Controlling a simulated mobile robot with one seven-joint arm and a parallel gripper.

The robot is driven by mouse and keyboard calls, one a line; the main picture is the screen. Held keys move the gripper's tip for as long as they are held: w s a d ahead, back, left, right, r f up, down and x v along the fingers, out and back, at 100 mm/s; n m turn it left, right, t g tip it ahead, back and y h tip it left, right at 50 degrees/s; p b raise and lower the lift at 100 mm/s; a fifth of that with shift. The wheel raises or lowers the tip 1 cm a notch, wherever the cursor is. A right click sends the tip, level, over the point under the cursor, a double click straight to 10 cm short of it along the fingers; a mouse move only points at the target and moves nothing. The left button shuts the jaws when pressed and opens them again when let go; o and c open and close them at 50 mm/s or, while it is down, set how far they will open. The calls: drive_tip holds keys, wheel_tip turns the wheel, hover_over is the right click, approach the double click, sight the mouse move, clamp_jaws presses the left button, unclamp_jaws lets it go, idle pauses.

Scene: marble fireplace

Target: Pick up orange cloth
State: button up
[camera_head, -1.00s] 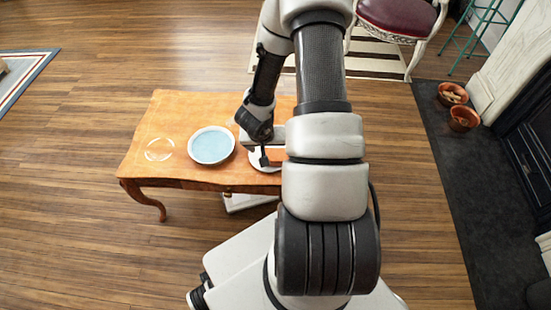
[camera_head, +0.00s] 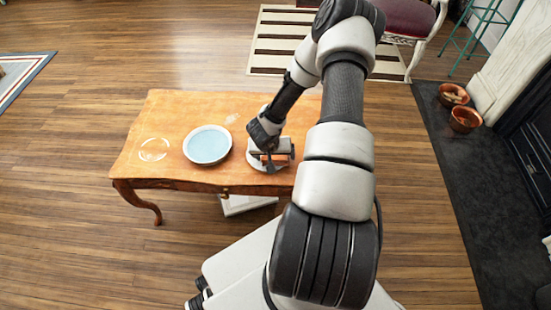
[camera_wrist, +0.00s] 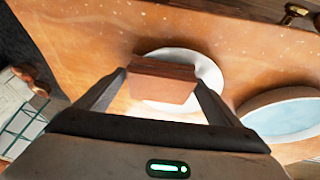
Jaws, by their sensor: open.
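The orange cloth (camera_wrist: 160,88) looks like a folded reddish-brown block in the wrist view. It is seen over a white plate (camera_wrist: 211,72) on the wooden table; whether it touches the plate is hard to tell. My gripper (camera_wrist: 161,78) is open, with one finger at each side of the cloth. Any gap between fingers and cloth is too small to judge. In the head view my gripper (camera_head: 268,156) is low over the plate near the table's right end, and only a strip of the cloth (camera_head: 275,158) shows beside it.
A round dish with a pale blue inside (camera_head: 208,145) stands on the table (camera_head: 165,115) left of the plate. A clear round glass dish (camera_head: 154,149) is farther left. A red chair (camera_head: 408,18) and terracotta pots (camera_head: 465,119) are off to the right.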

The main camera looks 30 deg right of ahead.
drive_tip(key=c, duration=0.9)
wheel_tip(320, 180, up, 10)
drive_tip(key=p, duration=0.4)
drive_tip(key=o, duration=0.5)
drive_tip(key=shift+c, duration=1.6)
